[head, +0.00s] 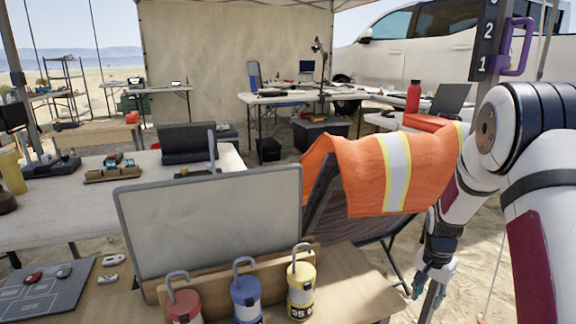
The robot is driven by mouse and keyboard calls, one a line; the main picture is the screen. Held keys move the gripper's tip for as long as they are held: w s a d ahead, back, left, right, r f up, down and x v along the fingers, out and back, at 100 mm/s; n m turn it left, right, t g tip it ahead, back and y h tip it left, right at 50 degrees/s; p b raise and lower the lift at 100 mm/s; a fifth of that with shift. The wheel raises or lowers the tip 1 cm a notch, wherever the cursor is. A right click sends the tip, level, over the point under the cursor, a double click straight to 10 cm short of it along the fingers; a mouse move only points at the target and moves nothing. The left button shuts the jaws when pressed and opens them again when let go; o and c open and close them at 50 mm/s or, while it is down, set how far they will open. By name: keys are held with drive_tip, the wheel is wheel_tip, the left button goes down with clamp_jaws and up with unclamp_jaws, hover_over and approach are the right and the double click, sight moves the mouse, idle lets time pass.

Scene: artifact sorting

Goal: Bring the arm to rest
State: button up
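My arm comes in from the right edge of the head view, white with dark joints and maroon panels. It bends downward, and my gripper (432,284) hangs low at the lower right, beside the chair with the orange vest. The fingers point down, with free space and sand around them. The fingers are small and partly merged with a pole behind them, so I cannot tell whether they are open or shut. I see no object held in it.
Red, blue and yellow padlocks (301,290) stand on a wooden table (352,288) before a grey-framed board (215,222). An orange vest (370,175) drapes over a chair left of my arm. A dark mat (40,295) lies lower left. A purple handle (517,45) is at upper right.

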drive_tip(key=s+a+r+n, duration=0.2)
drive_tip(key=s+a+r, duration=0.45)
drive_tip(key=r, duration=0.45)
drive_tip(key=s+a+r+n, duration=0.2)
drive_tip(key=s+a+r, duration=0.3)
drive_tip(key=s+r, duration=0.4)
drive_tip(key=s+a+r+n+y, duration=0.1)
drive_tip(key=s+a+r+n, duration=0.2)
drive_tip(key=s, duration=1)
drive_tip(key=s+a+r+n, duration=0.2)
drive_tip(key=s+a+n, duration=0.1)
drive_tip(key=s, duration=1)
wheel_tip(320, 180, up, 36)
drive_tip(key=t+p, duration=0.3)
drive_tip(key=p, duration=3)
drive_tip(key=shift+w+d+n+t+p, duration=0.15)
drive_tip(key=shift+w+n+t+p, duration=0.15)
drive_tip(key=shift+w+p, duration=0.05)
